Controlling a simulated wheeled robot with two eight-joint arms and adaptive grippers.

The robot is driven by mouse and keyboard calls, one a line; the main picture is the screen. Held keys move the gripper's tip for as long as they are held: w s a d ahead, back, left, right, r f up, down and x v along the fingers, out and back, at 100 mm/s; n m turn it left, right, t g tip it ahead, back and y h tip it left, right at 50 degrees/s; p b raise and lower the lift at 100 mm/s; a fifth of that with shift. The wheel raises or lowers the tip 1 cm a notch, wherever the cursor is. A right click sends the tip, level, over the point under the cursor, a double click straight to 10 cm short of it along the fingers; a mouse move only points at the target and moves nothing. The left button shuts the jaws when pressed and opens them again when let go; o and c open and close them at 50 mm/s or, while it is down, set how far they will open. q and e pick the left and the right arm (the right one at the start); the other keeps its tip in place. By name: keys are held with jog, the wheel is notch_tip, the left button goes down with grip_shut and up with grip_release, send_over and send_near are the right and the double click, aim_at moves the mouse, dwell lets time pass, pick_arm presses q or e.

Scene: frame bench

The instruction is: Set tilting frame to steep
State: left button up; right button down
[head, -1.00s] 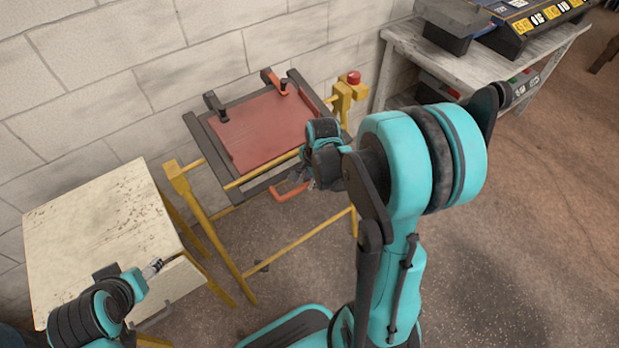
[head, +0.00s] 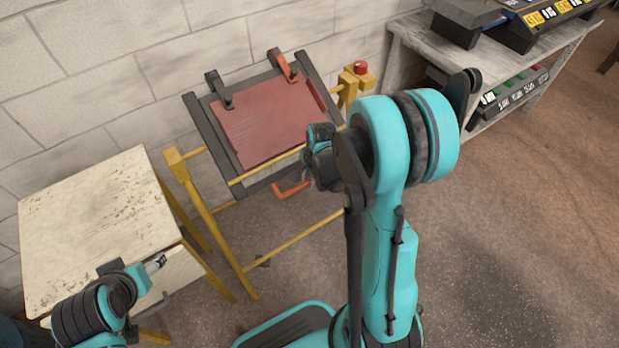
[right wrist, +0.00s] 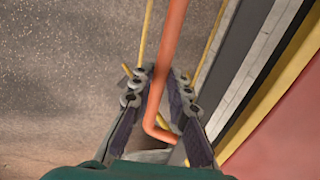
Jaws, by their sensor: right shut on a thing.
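The tilting frame (head: 213,137) is a dark grey frame with a red panel (head: 262,122), held on a yellow stand (head: 215,240). It leans back toward the wall, tilted up. Two clamps sit on its upper edge, one black and one orange. An orange handle (head: 290,191) hangs at its lower edge and runs between the fingers in the right wrist view (right wrist: 170,60). My right gripper (right wrist: 157,80) is shut on this handle. In the head view my right arm hides most of its fingers. My left gripper (head: 158,262) is at the lower left, by the worn table, away from the frame; its jaws are too small to read.
A worn cream table (head: 95,225) stands left of the frame. A red button (head: 361,68) sits on the stand's right post. A grey bench (head: 410,32) with control boxes is at the upper right. A block wall closes the back. Floor at the right is open.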

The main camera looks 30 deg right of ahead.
jog(key=shift+s+f+g, duration=0.3)
jog(key=shift+s+f, duration=0.1)
jog(key=shift+s, duration=0.2)
jog(key=c, duration=1.5)
grip_release()
jog(key=shift+s+d, duration=0.1)
jog(key=shift+d, duration=0.1)
jog(key=shift+w+a, duration=0.1)
jog(key=shift+w, duration=0.15)
jog(key=shift+r, duration=0.15)
jog(key=r, duration=0.4)
jog(key=s+r, duration=0.1)
jog(key=r, duration=0.2)
jog(key=s+r, duration=0.1)
jog(key=r, duration=0.3)
jog(key=shift+s+r, duration=0.15)
jog(key=shift+r, duration=0.15)
